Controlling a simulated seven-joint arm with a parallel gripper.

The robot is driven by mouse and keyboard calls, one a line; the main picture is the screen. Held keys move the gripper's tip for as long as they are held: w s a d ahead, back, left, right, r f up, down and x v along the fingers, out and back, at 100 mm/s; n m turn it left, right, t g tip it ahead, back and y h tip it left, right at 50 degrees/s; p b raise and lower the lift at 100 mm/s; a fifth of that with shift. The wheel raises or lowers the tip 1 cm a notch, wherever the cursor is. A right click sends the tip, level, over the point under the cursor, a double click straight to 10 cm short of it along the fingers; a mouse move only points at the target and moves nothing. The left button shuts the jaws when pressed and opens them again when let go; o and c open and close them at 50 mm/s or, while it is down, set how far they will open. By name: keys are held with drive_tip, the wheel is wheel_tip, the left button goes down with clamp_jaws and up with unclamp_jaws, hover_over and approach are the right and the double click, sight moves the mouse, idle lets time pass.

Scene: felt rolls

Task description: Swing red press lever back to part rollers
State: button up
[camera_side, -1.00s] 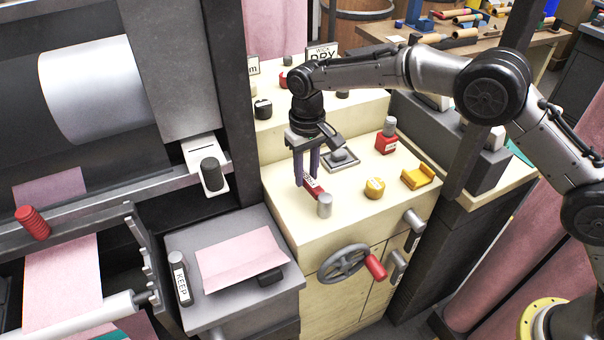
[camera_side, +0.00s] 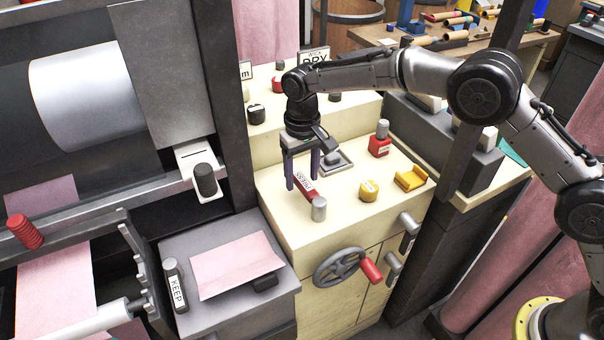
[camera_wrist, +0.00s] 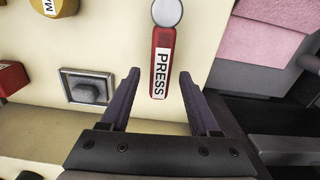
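The red press lever (camera_side: 304,187) lies on the cream console top, with a grey round knob (camera_side: 319,208) at its near end. In the wrist view the red lever (camera_wrist: 162,75) carries a white PRESS label and ends in a round grey knob (camera_wrist: 167,12). My gripper (camera_side: 302,188) points down over the lever. In the wrist view my gripper (camera_wrist: 160,78) has its two dark fingers apart, one on each side of the lever's labelled end, with gaps between. Whether the fingertips reach down to the lever's height is hard to tell. The rollers are not clearly identifiable.
A yellow knob (camera_side: 369,190), a yellow bracket (camera_side: 411,179), a red switch (camera_side: 380,144) and a grey square button (camera_side: 337,161) share the console top. A handwheel (camera_side: 341,266) is on its front. Pink felt (camera_side: 236,264) lies on the grey stand at left.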

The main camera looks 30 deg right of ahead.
wheel_tip(320, 180, up, 14)
idle(0.6)
drive_tip(key=shift+s, duration=0.1)
idle(0.4)
wheel_tip(320, 180, up, 10)
drive_tip(key=m+t+y, duration=0.2)
drive_tip(key=t+y, duration=0.1)
drive_tip(key=y, duration=0.1)
hover_over(302, 180)
drive_tip(key=s, duration=0.4)
drive_tip(key=s+d+r+t, duration=0.2)
drive_tip(key=s+d+r, duration=0.2)
drive_tip(key=s, duration=0.1)
drive_tip(key=s+d+f+h, duration=0.1)
drive_tip(key=s+d+f, duration=0.3)
drive_tip(key=s+d, duration=0.2)
drive_tip(key=s+d+f+n+h, duration=0.1)
drive_tip(key=s+d+f, duration=0.2)
drive_tip(key=s+d, duration=0.4)
drive_tip(key=s+d+f+h, duration=0.2)
drive_tip(key=s+d+f, duration=0.2)
drive_tip(key=s, duration=0.9)
drive_tip(key=shift+s+d+f+t, duration=0.25)
drive_tip(key=shift+d+f+t, duration=0.1)
drive_tip(key=shift+d, duration=0.9)
